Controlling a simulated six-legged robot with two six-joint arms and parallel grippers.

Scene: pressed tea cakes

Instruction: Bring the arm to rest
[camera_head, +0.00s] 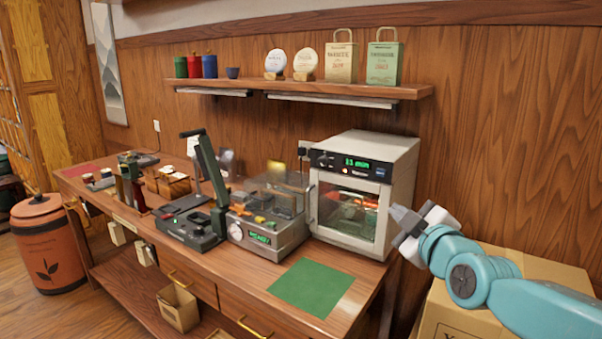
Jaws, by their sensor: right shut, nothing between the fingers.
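My right arm comes in from the right edge, teal with grey fingers. My right gripper (402,222) is shut with nothing in it. It is raised in front of the right side of the white oven (399,165), over the right end of the wooden counter (352,310). I cannot tell from this view whether it touches the oven. My left arm and gripper are not in view.
A green mat (311,287) lies bare on the counter. A press with a lever (210,170) and a machine with a clear cover (268,233) stand left of the oven. Cardboard boxes (545,268) stand behind my arm. A shelf (330,88) hangs above.

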